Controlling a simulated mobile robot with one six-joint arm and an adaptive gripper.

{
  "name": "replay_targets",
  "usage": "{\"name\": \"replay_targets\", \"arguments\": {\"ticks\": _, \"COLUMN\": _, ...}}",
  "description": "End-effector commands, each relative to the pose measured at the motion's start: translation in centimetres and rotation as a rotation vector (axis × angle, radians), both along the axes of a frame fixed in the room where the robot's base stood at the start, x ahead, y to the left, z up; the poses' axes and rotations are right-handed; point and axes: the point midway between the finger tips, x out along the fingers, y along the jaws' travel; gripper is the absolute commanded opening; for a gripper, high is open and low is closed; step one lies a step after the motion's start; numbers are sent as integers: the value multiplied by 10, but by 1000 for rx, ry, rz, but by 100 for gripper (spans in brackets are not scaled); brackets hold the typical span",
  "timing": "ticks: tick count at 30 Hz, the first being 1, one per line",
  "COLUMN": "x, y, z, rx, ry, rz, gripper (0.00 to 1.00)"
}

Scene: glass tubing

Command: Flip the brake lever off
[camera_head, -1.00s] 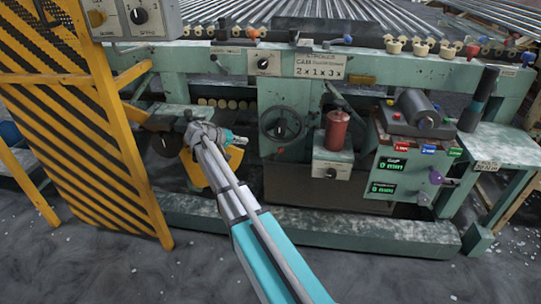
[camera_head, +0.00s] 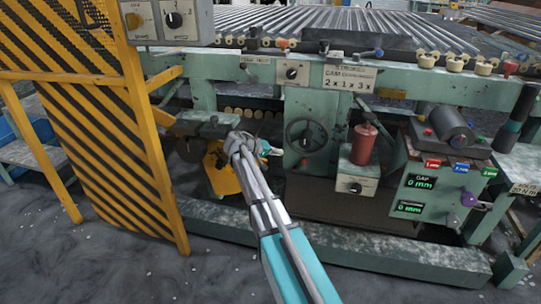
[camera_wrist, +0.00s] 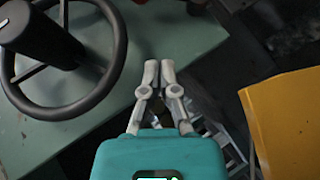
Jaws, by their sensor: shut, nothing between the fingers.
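My gripper (camera_head: 271,151) is in front of the green machine, just left of the dark handwheel (camera_head: 306,135). In the wrist view my gripper (camera_wrist: 159,68) is shut and empty, its grey fingertips close together. The handwheel (camera_wrist: 118,62) is at the upper left there, apart from the fingers. No lever is clearly labelled as the brake. A lever with a purple knob (camera_head: 468,199) sticks out at the right of the gap display box. I cannot tell which is the brake lever.
A yellow striped guard (camera_head: 85,110) stands at the left, and a yellow part (camera_head: 221,170) sits behind my arm. A red cylinder (camera_head: 364,143) stands on a box right of the handwheel. A green floor beam (camera_head: 380,252) runs along the front.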

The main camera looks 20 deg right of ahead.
Motion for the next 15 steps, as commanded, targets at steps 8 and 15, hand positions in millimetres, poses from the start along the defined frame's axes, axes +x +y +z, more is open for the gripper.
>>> {"name": "replay_targets", "arguments": {"ticks": 8, "x": 3, "y": -40, "z": -23, "rx": 0, "ry": 0, "rz": -1, "gripper": 0}}
{"name": "replay_targets", "arguments": {"ticks": 15, "x": -14, "y": -57, "z": -37, "rx": 0, "ry": 0, "rz": 0, "gripper": 0}}
